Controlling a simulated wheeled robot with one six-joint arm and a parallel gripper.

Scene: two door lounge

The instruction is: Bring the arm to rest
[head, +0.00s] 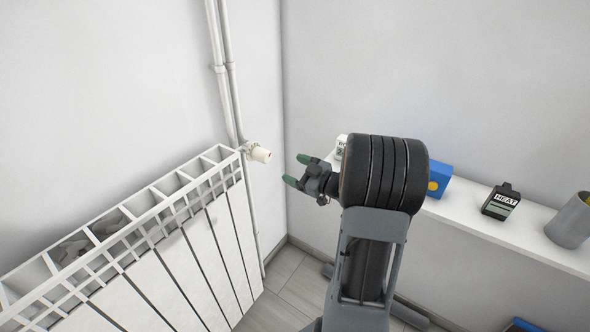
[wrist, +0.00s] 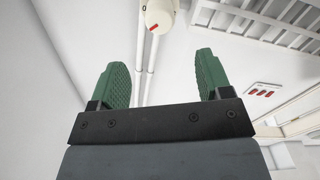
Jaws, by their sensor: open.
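My gripper (head: 296,172) is open and empty, with green-padded fingers pointing left toward the radiator valve in the head view. My arm reaches up from the bottom of that view, in front of the shelf. In the wrist view both green fingers of my gripper (wrist: 163,82) stand wide apart with nothing between them. The cream valve knob (head: 258,153) is on the pipe at the radiator's end, apart from my fingertips. The knob (wrist: 160,16) also shows beyond the fingers in the wrist view, with a red mark on it.
A white radiator (head: 150,240) stands along the left wall, with white pipes (head: 226,75) above its end. A white shelf (head: 480,226) on the right holds a blue box (head: 439,182), a black HEAT device (head: 501,202) and a grey cylinder (head: 570,222). A white item (head: 341,146) is partly hidden.

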